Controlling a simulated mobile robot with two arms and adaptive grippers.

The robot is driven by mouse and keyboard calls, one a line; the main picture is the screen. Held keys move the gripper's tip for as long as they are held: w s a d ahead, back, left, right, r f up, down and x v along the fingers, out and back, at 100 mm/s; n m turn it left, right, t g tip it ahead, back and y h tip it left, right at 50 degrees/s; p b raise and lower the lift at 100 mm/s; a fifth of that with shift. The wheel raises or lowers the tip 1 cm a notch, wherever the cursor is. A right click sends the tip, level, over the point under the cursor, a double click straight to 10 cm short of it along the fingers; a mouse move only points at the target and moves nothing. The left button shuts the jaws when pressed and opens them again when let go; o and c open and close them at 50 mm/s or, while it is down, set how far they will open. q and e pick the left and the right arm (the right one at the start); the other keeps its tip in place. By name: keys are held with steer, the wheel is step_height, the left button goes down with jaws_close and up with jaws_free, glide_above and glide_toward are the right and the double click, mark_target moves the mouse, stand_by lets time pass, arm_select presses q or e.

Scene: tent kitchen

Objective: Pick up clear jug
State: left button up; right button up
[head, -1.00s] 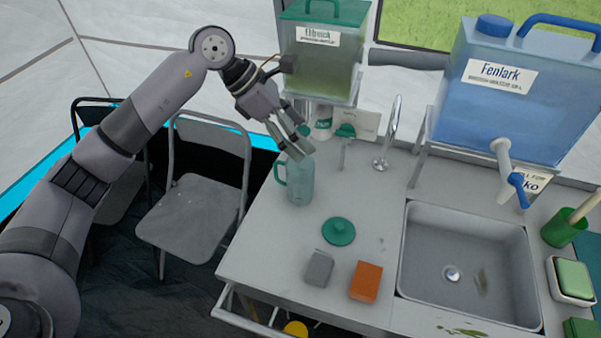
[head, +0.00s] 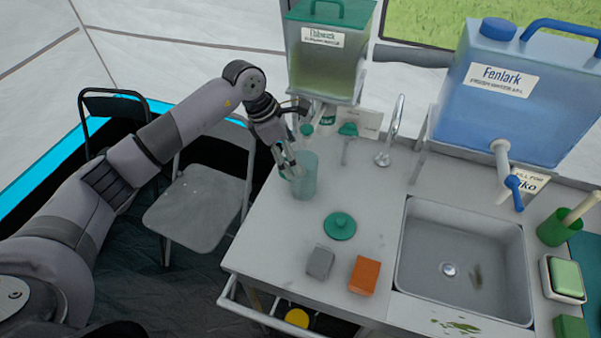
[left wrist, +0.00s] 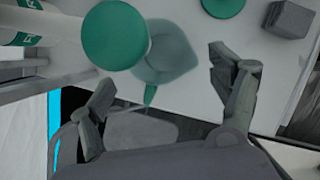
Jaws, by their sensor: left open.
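The clear jug (head: 306,178), a see-through greenish vessel, stands upright on the counter's left end. In the left wrist view the jug (left wrist: 168,55) is seen from above, with its green handle (left wrist: 150,95) pointing toward the gap between my fingers. My left gripper (head: 287,168) is at the jug's left, on the handle side, and hides most of the handle in the head view. In the left wrist view my left gripper (left wrist: 165,100) has its fingers wide apart with nothing clamped between them. I cannot tell whether a finger touches the jug. My right gripper is not in view.
A green lid (head: 339,226), a grey block (head: 320,262) and an orange sponge (head: 364,275) lie in front of the jug. A green-tinted dispenser (head: 327,55) stands behind it. A green-capped bottle (left wrist: 115,35) is close by. The sink (head: 455,265) is right.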

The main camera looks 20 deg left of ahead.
arm_select(q)
steer(key=p+x, duration=0.2)
steer(key=x, duration=0.3)
steer(key=shift+w+d+f, duration=0.1)
steer(key=shift+d, duration=0.1)
steer(key=shift+c, duration=0.4)
steer(key=c, duration=1.4)
steer(key=shift+r, duration=0.25)
